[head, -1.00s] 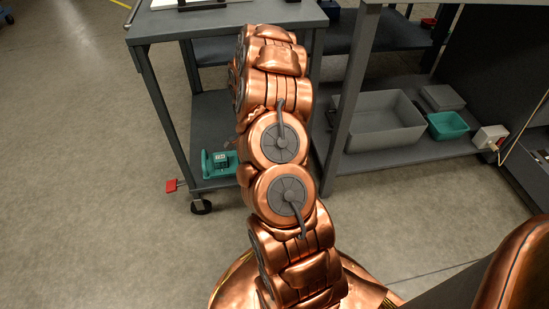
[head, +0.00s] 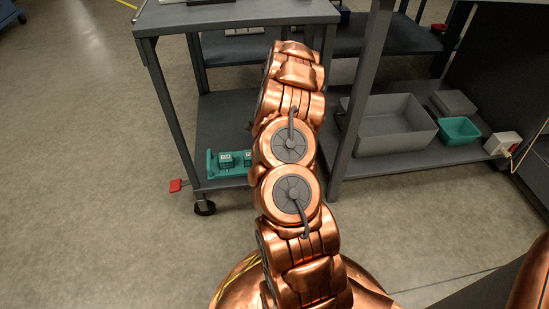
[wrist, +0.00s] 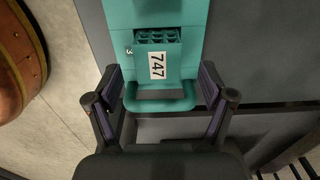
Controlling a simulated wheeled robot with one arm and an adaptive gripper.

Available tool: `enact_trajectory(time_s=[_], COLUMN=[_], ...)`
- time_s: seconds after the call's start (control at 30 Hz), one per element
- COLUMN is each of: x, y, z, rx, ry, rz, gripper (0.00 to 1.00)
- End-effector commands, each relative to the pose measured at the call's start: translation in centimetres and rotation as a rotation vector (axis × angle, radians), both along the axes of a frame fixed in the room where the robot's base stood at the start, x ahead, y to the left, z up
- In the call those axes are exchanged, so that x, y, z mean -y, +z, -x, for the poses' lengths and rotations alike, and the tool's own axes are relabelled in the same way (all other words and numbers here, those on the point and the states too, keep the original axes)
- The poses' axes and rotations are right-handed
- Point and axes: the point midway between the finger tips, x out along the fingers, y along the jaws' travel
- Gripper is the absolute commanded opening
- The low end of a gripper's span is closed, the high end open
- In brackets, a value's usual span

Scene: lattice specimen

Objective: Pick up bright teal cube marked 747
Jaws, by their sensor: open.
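In the wrist view the teal cube marked 747 (wrist: 171,45) has a white label and a grid of dark openings on one face. It stands on a teal tray (wrist: 116,15), near the tray's rounded end. My gripper (wrist: 160,72) is open, with one finger to each side of the cube and not touching it. In the head view the teal tray (head: 211,166) is on the lower shelf of the grey cart and holds two small labelled cubes. Their numbers are too small to read there. My arm hides my gripper and part of the tray.
The grey cart's upper shelf (head: 235,13) lies above the tray, with legs at its corners. A red pedal (head: 175,185) sits by a caster. To the right, another shelf holds a grey bin (head: 392,127), a teal bin (head: 459,129) and a white box (head: 502,144).

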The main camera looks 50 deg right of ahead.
Motion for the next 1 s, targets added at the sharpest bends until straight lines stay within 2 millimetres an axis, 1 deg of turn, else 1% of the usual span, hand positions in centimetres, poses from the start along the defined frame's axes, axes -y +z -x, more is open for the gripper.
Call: enact_trajectory(time_s=[0.03, 0.23, 0.33, 0.53, 0.57, 1.0], x=[-0.1, -0.2, -0.2, -0.2, -0.2, -0.2], y=[-1.1, -3.7, -4.2, -4.1, -4.0, -4.0], z=[0.0, 0.1, 0.1, 0.1, 0.1, 0.1], rx=[-0.002, -0.003, -0.003, -0.001, -0.001, -0.001], ry=[0.0, 0.001, 0.002, 0.002, 0.002, 0.001], rz=[-0.001, -0.001, -0.001, 0.0, 0.0, 0.0], gripper=[0.81, 0.81, 0.81, 0.81, 0.79, 0.33])
